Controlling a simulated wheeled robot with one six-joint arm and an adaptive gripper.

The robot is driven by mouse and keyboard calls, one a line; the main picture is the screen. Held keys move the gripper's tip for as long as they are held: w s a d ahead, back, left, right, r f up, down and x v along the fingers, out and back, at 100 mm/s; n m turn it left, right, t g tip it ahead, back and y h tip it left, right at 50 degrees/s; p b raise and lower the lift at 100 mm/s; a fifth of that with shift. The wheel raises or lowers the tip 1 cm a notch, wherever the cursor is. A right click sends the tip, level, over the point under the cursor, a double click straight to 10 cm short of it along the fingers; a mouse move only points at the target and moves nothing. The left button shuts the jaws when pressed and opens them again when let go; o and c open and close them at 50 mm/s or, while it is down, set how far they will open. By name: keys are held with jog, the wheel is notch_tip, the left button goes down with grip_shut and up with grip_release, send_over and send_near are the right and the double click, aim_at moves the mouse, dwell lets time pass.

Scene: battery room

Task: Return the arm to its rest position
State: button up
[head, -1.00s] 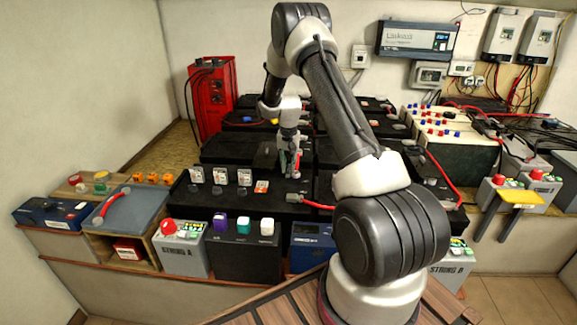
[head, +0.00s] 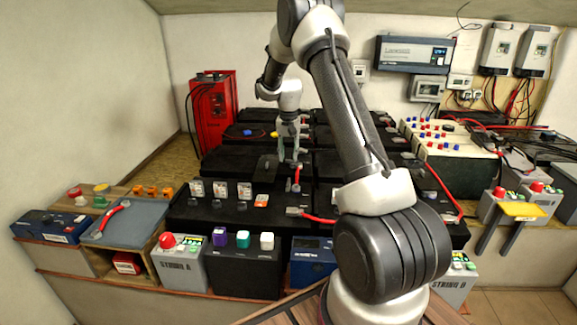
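My arm rises from the lower right, bends at the top of the head view and hangs down over the black batteries (head: 228,158). My gripper (head: 292,160) points down above the battery row at mid-picture. It is small and partly blurred against the dark batteries, so I cannot tell its opening. A red cable piece (head: 296,180) with a grey end shows just under the gripper. Whether it touches the fingers is unclear.
A black box (head: 245,272) with purple, teal and white buttons and a String A box (head: 180,265) stand in front. A blue-grey tray (head: 128,220) holds a red cable. A red charger (head: 212,110) stands back left. Yellow-handled tool (head: 522,211) lies at right.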

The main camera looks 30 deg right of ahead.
jog(key=shift+r, duration=0.45)
jog(key=s+a+f+n+g, duration=0.1)
jog(key=s+f+n, duration=0.1)
jog(key=s, duration=0.4)
jog(key=s+a+r+n+t, duration=0.1)
jog(key=s+a+r, duration=0.2)
jog(key=s+r, duration=0.5)
jog(key=s+a+r+n+t, duration=0.2)
jog(key=s+r, duration=0.6)
jog(key=s, duration=0.7)
jog(key=s+a+r+n+t, duration=0.2)
jog(key=s+a+r, duration=0.2)
jog(key=s+r, duration=0.4)
jog(key=s, duration=0.3)
jog(key=shift+s+r, duration=0.2)
jog(key=shift+s, duration=0.05)
jog(key=shift+f, duration=0.1)
